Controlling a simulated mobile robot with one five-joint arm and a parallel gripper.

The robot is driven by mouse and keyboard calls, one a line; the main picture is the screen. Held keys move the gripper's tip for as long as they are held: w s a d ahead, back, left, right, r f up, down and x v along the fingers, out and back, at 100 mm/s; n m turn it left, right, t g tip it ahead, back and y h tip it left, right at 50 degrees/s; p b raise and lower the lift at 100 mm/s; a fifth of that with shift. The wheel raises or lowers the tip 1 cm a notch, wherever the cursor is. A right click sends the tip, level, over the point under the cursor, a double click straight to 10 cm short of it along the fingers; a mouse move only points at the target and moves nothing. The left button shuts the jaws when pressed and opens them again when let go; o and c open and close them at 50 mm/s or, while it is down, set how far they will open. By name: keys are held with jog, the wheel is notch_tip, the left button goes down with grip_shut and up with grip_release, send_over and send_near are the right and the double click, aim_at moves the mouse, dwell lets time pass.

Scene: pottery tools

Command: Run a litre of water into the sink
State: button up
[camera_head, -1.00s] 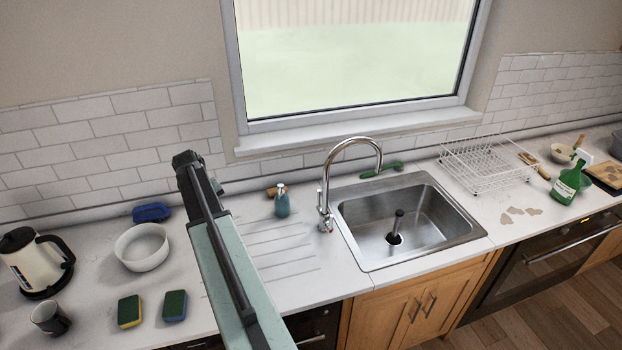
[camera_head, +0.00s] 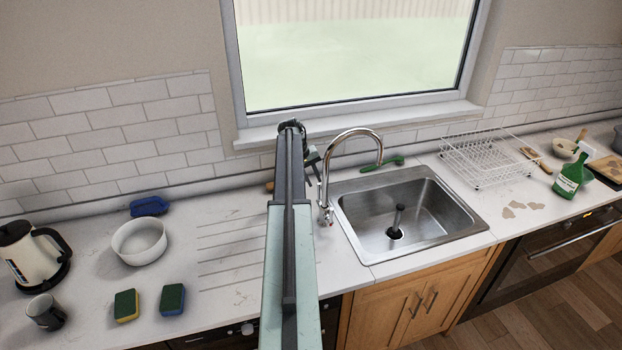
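The steel sink (camera_head: 448,238) is set in the counter, and its basin looks empty. A dark upright stopper-like piece (camera_head: 396,222) stands at the drain. The chrome tap (camera_head: 352,133) arches over the basin from its left rim, with its base and small lever (camera_head: 326,213) at the left. No water shows coming from the spout. My arm rises in front of the counter, left of the tap. My gripper (camera_head: 313,158) is partly visible behind the arm's end, close to the left of the tap's neck. Its fingers are too small and hidden to read.
A green brush (camera_head: 384,163) lies behind the sink. A wire dish rack (camera_head: 487,160) and green spray bottle (camera_head: 570,178) stand to the right. A white bowl (camera_head: 139,250), kettle (camera_head: 30,252), mug (camera_head: 46,312) and two sponges (camera_head: 172,299) sit to the left.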

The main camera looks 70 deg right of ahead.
jog(key=shift+o, duration=0.6)
jog(key=b+x, duration=0.3)
jog(key=x, duration=0.1)
jog(key=shift+a+f, duration=0.2)
jog(key=shift+a, duration=0.05)
jog(key=shift+o, duration=0.8)
jog(key=shift+d, duration=0.1)
jog(key=shift+o, duration=0.4)
jog(key=shift+w+r, duration=0.1)
jog(key=shift+s+d+f+b, duration=0.3)
jog(key=shift+s+d+f, duration=0.1)
jog(key=shift+s, duration=0.15)
jog(key=shift+s+d+f+b, duration=0.25)
jog(key=shift+s+d+f, duration=0.15)
jog(key=shift+s, duration=0.1)
jog(key=c, duration=0.4)
jog(key=shift+o, duration=0.2)
jog(key=shift+s+d+f+b, duration=0.25)
jog(key=shift+s+d, duration=0.15)
jog(key=shift+s, duration=0.1)
jog(key=shift+s+d+f+b, duration=0.2)
jog(key=shift+s+d+b, duration=0.05)
jog(key=shift+s+d, duration=0.2)
